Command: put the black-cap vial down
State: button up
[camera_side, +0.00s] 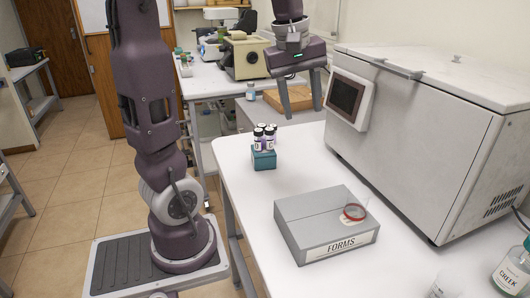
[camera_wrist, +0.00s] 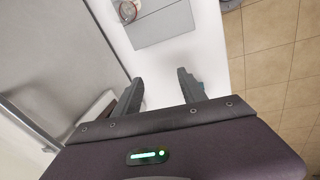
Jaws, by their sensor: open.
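My gripper (camera_side: 301,108) is raised above the table, to the right of and higher than the rack in the side view. Its fingers are apart with nothing between them. In the wrist view my gripper (camera_wrist: 160,88) also shows open and empty. Only a sliver of teal shows beside its right finger there; the vials are hidden.
A grey FORMS box (camera_side: 325,222) with a red-rimmed dish (camera_side: 354,211) on it lies nearer the camera. A large white chest unit with a screen (camera_side: 347,97) stands at right. A labelled bottle (camera_side: 512,270) is at the lower right. The tabletop between rack and box is clear.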

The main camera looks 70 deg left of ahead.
jog(key=s+d+f+m+t, duration=0.3)
jog(key=s+d+f+m, duration=0.1)
jog(key=s+d+m, duration=1)
jog(key=shift+d+m, duration=0.65)
jog(key=shift+m, duration=0.45)
